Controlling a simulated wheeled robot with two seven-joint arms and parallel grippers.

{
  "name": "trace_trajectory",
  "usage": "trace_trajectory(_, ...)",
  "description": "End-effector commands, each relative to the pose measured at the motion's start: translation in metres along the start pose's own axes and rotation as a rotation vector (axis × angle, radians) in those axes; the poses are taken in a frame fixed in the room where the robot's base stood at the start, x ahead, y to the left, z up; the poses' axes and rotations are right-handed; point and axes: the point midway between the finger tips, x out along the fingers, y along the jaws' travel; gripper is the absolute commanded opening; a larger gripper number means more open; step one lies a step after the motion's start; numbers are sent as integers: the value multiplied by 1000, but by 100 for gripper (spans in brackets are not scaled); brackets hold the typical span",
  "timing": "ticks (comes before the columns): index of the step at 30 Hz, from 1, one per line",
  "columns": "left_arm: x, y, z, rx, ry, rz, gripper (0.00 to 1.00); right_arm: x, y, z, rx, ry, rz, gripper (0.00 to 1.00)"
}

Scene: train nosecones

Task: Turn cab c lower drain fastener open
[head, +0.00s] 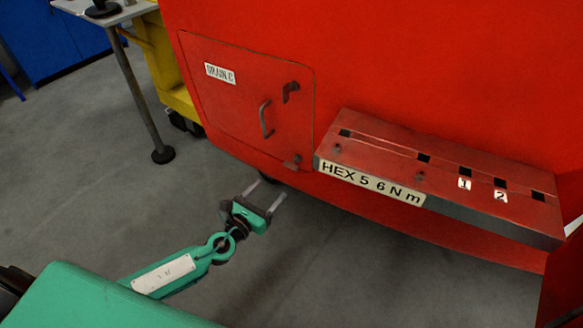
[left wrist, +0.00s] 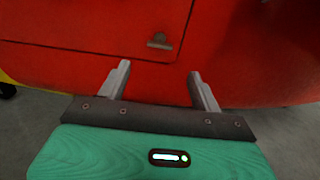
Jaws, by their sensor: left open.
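The red cab carries a hatch (head: 240,100) labelled "DRAIN C" in the head view. Its lower fastener (head: 291,162) is a small dark tab at the hatch's lower right corner. The same fastener (left wrist: 160,41) shows in the left wrist view, above and between the fingertips. An upper fastener (head: 290,92) and a bar handle (head: 265,119) are on the hatch too. My left gripper (head: 267,194) is open and empty, below and a little left of the lower fastener, apart from it. It also shows in the left wrist view (left wrist: 159,78). My right gripper is not in view.
A red ledge (head: 440,180) labelled "HEX 5 6 N m" juts out right of the hatch, with several dark slots. A table leg (head: 143,95) and a yellow cart (head: 170,70) stand at the left. Grey floor below the cab is clear.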

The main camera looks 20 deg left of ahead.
Motion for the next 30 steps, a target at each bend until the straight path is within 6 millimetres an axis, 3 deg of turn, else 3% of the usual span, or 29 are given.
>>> trace_trajectory(18, 106, 0, 0, -4, 0, 1, 65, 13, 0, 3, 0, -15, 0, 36)
trace_trajectory(24, 122, 0, 0, -4, 1, 1, 65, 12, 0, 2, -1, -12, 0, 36)
trace_trajectory(30, 125, 0, -1, -4, 2, 0, 65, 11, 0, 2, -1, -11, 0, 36)
